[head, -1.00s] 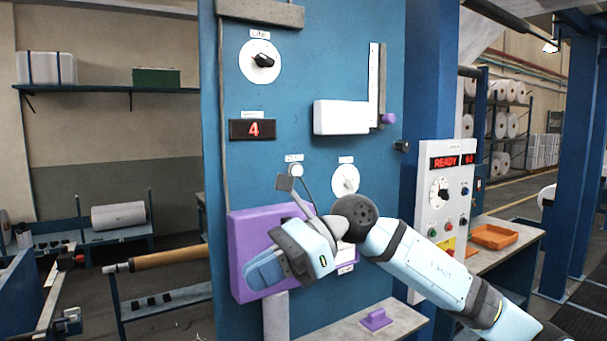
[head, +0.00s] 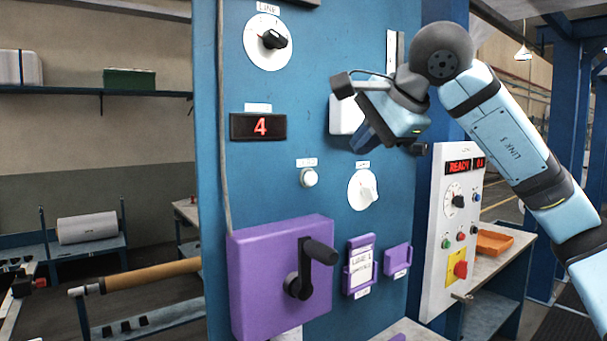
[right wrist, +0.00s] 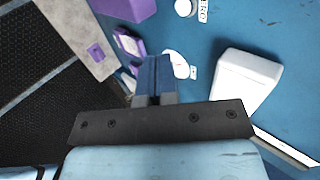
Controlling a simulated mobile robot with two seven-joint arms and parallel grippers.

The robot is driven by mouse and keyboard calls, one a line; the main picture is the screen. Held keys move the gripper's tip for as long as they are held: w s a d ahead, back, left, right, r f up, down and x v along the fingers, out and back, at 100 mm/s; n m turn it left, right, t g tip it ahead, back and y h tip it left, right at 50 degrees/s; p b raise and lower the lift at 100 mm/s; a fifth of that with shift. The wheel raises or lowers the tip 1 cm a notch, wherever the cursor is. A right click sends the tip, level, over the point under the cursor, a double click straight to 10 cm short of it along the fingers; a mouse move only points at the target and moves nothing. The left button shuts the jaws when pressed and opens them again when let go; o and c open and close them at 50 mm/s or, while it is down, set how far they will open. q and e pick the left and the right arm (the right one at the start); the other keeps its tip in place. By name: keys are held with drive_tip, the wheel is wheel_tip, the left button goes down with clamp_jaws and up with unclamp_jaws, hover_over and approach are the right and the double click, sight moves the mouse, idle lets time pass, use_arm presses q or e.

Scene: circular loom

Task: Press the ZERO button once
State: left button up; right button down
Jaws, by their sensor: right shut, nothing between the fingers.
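The ZERO button (head: 309,177) is a small round white button on the blue panel (head: 290,120), under a small white label and below the red "4" display (head: 258,126). In the right wrist view the button (right wrist: 184,7) sits at the top edge beside its label, which is partly cut off. My right gripper (head: 366,138) is shut and empty, up and to the right of the button and apart from it. Its closed blue fingers (right wrist: 155,72) show in the right wrist view. My left gripper is in neither view.
A LINK dial (head: 268,42) is above the display, and a white dial (head: 362,189) is right of the button. A purple box (head: 262,270) with a black crank (head: 305,270) projects below. A white block (head: 343,115) is partly behind my gripper. A grey control box (head: 440,250) stands right.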

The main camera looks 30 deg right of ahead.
drive_tip(key=p, duration=0.3)
approach(312, 185)
drive_tip(key=x, duration=0.5)
drive_tip(key=shift+f, duration=0.4)
drive_tip(key=shift+w+f, duration=0.1)
drive_tip(key=shift+w, duration=0.5)
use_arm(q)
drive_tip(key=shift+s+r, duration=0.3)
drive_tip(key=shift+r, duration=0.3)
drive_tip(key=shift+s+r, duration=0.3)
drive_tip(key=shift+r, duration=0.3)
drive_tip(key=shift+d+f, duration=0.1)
